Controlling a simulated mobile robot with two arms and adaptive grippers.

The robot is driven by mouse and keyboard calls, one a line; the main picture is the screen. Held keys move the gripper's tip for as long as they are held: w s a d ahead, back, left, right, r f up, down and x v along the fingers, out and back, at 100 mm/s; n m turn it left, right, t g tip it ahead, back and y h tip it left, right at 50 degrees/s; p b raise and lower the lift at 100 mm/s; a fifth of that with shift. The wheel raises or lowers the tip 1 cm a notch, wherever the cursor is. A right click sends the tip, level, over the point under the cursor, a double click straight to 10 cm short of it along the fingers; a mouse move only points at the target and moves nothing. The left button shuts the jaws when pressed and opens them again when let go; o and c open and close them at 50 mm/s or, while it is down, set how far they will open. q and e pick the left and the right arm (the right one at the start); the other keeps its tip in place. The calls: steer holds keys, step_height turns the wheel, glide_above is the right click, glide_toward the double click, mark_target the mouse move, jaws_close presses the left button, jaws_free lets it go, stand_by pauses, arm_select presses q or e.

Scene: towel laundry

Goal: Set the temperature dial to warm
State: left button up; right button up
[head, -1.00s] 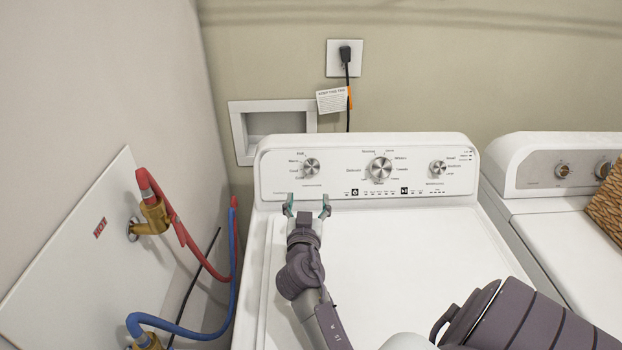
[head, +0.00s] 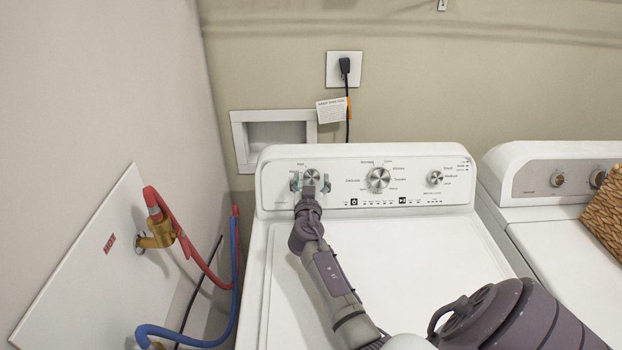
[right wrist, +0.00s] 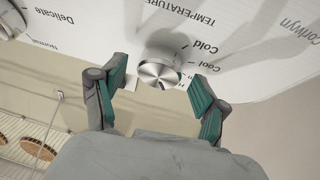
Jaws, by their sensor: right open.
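The temperature dial (head: 311,176) is a round silver knob at the left of the white washer's control panel (head: 276,182). My right gripper (head: 310,181) is open, with one finger on each side of the dial in the head view. In the right wrist view the dial (right wrist: 160,72) lies ahead between the teal-padded fingertips (right wrist: 157,80), with visible gaps on both sides. The labels Cold and Cool show beside it there; the warm label is not readable. My left gripper is not in view.
Two more knobs, a larger middle one (head: 378,178) and a right one (head: 435,178), sit on the same panel. A second machine (head: 540,180) with a wicker basket (head: 605,212) stands at the right. Red and blue hoses (head: 234,262) run along the left wall.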

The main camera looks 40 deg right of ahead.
steer(key=shift+d, duration=0.1)
steer(key=c, duration=1.2)
